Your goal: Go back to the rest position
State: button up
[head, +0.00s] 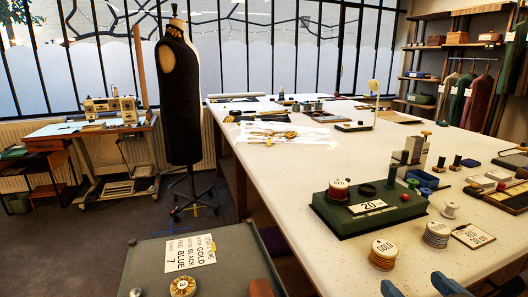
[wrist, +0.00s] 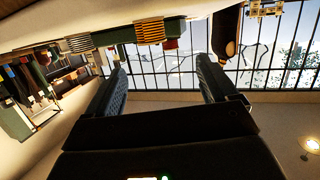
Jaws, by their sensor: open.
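My gripper (head: 419,284) shows at the bottom right of the head view, with two blue fingertips spread apart over the near edge of the white cutting table (head: 300,170). It also shows in the wrist view (wrist: 160,82), where the two dark fingers stand wide apart with nothing between them. The gripper is open and empty. The wrist view is turned over, with the table edge and spools along the top. Most of my arm is hidden from the head view.
Near the gripper stand a gold-labelled spool (head: 383,254), another spool (head: 437,234), a paper tag (head: 473,236) and a green block (head: 365,212) bearing a red spool (head: 339,189). A low side table (head: 215,278) holds a card (head: 190,254). A dress form (head: 178,95) stands beyond.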

jog(key=s+d+f, duration=0.1)
jog(key=s+f, duration=0.5)
jog(key=s, duration=0.3)
jog(key=s+a, duration=0.1)
jog(key=s, duration=1.1)
jog(key=s+a+m+h, duration=0.1)
jog(key=s+a, duration=0.1)
jog(key=s, duration=1.1)
jog(key=shift+a+g, duration=0.3)
jog(key=shift+g, duration=0.1)
